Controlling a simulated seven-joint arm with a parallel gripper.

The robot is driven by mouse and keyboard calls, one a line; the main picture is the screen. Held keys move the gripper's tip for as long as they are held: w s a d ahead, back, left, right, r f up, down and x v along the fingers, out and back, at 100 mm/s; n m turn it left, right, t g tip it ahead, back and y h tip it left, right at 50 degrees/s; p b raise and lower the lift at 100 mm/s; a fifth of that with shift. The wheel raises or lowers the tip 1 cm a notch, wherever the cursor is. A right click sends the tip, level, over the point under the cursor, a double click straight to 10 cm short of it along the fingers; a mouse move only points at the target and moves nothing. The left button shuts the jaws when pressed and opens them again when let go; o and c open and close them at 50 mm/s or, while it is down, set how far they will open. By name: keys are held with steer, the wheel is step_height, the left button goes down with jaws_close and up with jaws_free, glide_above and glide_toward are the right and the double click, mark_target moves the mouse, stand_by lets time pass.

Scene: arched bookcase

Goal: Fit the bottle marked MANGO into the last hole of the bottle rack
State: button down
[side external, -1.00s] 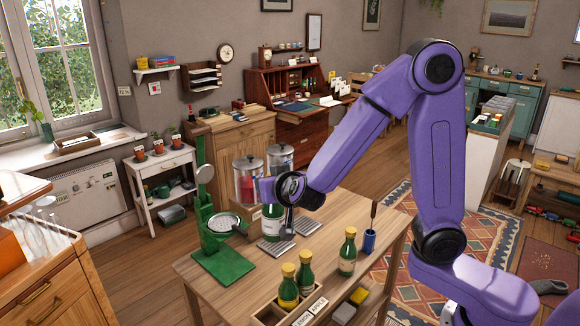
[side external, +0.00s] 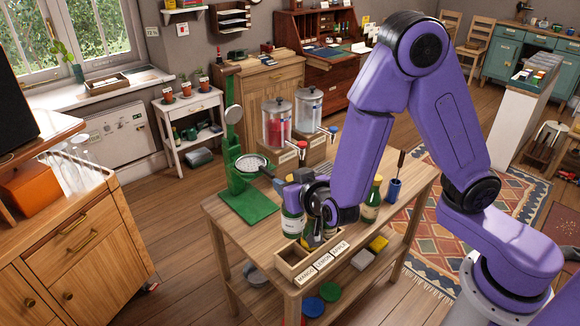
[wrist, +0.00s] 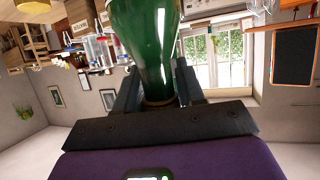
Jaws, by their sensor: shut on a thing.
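In the side external view, a green glass bottle with a pale label (side external: 292,222) hangs upright below my gripper (side external: 297,190). Its label text is too small to read. The bottle is just above and behind the left end of the wooden bottle rack (side external: 285,271). Tags along the rack's front read MANGO, LEMON and APPLE; the hole by the MANGO tag looks empty. Bottles in the other holes (side external: 313,238) are mostly hidden by my wrist. In the wrist view, my gripper (wrist: 157,95) is shut on the neck of the green bottle (wrist: 146,45).
Another green bottle (side external: 371,202) and a blue cup with a tool (side external: 393,190) stand at right on the table. A green press (side external: 245,195) stands at back left, and two drink dispensers (side external: 278,125) at the back. The table's front-left corner is bare.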

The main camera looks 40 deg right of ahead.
mark_target(290, 225)
steer(key=shift+f, duration=0.75)
steer(key=shift+f, duration=5.65)
steer(key=c, duration=0.6)
jaws_free()
steer(key=v, duration=1.7)
steer(key=shift+s+r, duration=0.15)
steer(key=shift+s, duration=0.05)
